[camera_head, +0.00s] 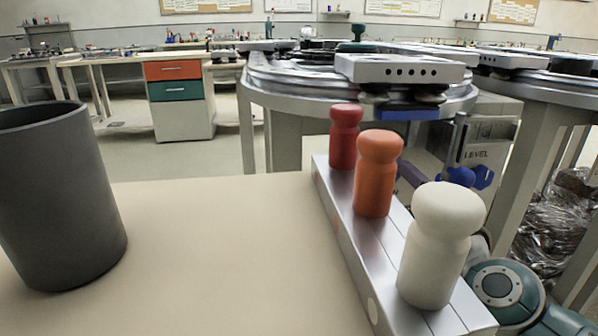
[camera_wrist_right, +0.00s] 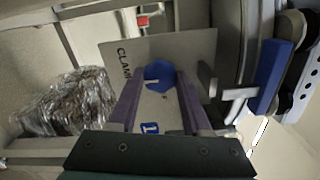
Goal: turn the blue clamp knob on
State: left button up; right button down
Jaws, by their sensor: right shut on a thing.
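The blue clamp knob (camera_wrist_right: 160,75) sits on a pale plate (camera_wrist_right: 193,48) marked CLAMP in the right wrist view. The knob looks hexagonal and has a pale mark on its face. My right gripper (camera_wrist_right: 158,88) is shut on the knob, with one purple-grey finger on each side. A blue label with a 1 (camera_wrist_right: 150,128) shows between the fingers, below the knob in this view. In the head view the right gripper is mostly hidden behind the orange and white pegs, and I cannot make out the clamp knob there. My left gripper is in neither view.
A metal rail with red (camera_head: 345,137), orange (camera_head: 375,178) and white pegs (camera_head: 437,250) stands on the beige table (camera_head: 230,235). A dark grey cup (camera_head: 55,195) is at left. The ring track (camera_head: 300,90) lies beyond, with a panel marked LEVEL (camera_head: 488,155) below it.

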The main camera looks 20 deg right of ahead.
dwell(0.5)
jog(key=shift+c, duration=1.7)
grip_release()
jog(key=shift+s, duration=0.1)
jog(key=p+v, duration=0.1)
jog(key=v, duration=0.8)
jog(key=shift+s, duration=0.4)
jog(key=shift+a, duration=0.1)
